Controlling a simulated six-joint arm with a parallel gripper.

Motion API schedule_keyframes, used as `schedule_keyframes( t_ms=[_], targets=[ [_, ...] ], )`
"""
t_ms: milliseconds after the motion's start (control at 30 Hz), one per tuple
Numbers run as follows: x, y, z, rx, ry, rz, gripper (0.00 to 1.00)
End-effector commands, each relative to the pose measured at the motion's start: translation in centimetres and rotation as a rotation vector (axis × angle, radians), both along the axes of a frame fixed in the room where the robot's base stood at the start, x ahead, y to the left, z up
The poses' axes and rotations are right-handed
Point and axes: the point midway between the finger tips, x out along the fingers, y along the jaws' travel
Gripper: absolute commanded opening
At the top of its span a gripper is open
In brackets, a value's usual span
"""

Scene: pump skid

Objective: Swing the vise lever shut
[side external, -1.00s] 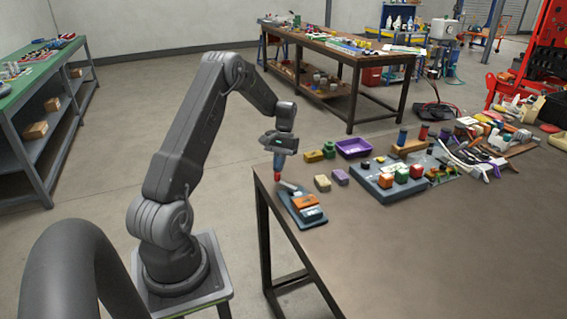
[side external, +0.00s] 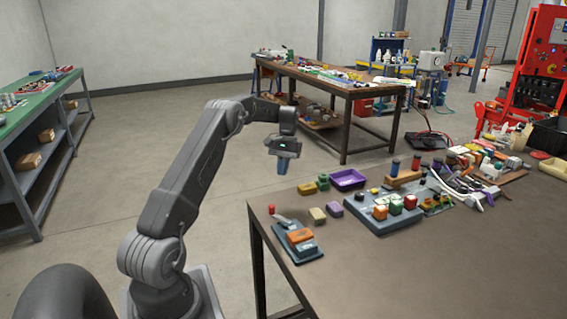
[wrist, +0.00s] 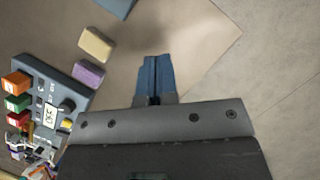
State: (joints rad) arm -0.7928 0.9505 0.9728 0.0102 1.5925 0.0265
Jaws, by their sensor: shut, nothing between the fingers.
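The vise (side external: 292,243) is a small blue-grey base with an orange block on top, near the left corner of the table. Its lever (side external: 285,220) points toward the far left of the base and ends in a red knob (side external: 271,209) near the table's edge. My gripper (side external: 283,173) is in the air above and slightly right of the knob, apart from it. Its blue fingers (wrist: 155,75) are together and empty in the wrist view. There a blue-grey edge (wrist: 117,4), probably the vise base, shows at the top; the lever is not in that view.
A yellow block (side external: 317,215) and a purple block (side external: 335,209) stand right of the vise. The near tabletop (side external: 430,275) is bare.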

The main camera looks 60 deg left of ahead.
Motion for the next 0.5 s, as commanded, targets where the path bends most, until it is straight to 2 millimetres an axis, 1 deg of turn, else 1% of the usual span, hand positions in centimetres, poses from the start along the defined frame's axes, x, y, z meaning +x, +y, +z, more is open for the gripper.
schedule_keyframes(
  t_ms=[100,200,400,500],
  targets=[
    [0.4,0.3,1.2,0.001,-0.001,0.0,0.0],
    [0.6,0.5,1.8,0.001,-0.001,-0.002,0.0],
    [1.9,0.9,1.9,-0.001,0.002,-0.084,0.0],
    [2.1,0.9,1.7,-0.003,0.004,-0.105,0.0]
  ],
)
